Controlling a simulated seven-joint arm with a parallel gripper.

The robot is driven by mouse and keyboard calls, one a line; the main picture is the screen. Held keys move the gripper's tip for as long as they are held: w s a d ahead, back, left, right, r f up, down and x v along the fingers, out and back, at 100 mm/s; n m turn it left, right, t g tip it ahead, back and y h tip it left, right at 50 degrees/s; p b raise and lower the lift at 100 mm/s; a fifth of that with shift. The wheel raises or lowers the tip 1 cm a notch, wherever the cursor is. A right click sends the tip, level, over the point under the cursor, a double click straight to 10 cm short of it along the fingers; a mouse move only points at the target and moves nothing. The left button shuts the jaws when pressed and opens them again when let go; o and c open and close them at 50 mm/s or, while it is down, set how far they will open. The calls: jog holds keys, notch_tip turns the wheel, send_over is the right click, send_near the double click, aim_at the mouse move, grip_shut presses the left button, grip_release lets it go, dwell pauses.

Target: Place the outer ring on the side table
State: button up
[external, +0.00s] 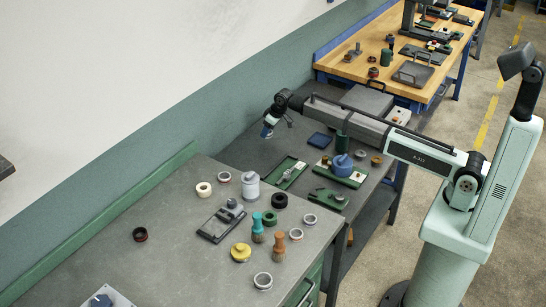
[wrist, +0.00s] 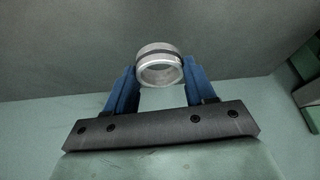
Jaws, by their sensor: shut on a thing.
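My gripper (external: 268,130) is raised at the wall side, over the far grey bench's left end in the external view. In the wrist view, the blue fingers of my gripper (wrist: 160,78) are shut on a silver ring (wrist: 158,62) with a dark groove around it. The ring sits between the fingertips, its open end facing the camera. I cannot make the ring out clearly in the external view. The grey bench (external: 246,152) behind the near bench carries green fixtures and a blue round part. Which surface is the side table, I cannot tell for sure.
The near grey bench (external: 165,270) holds several rings, a dark fixture plate (external: 221,224), a grey canister (external: 251,187), teal and orange brushes and a yellow part (external: 241,252). A wooden-topped workbench (external: 345,68) stands behind. The wall runs along the left.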

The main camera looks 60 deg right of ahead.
jog(key=shift+f, duration=1.95)
jog(key=shift+f, duration=0.1)
jog(key=o, duration=1.1)
jog(key=v, duration=1.2)
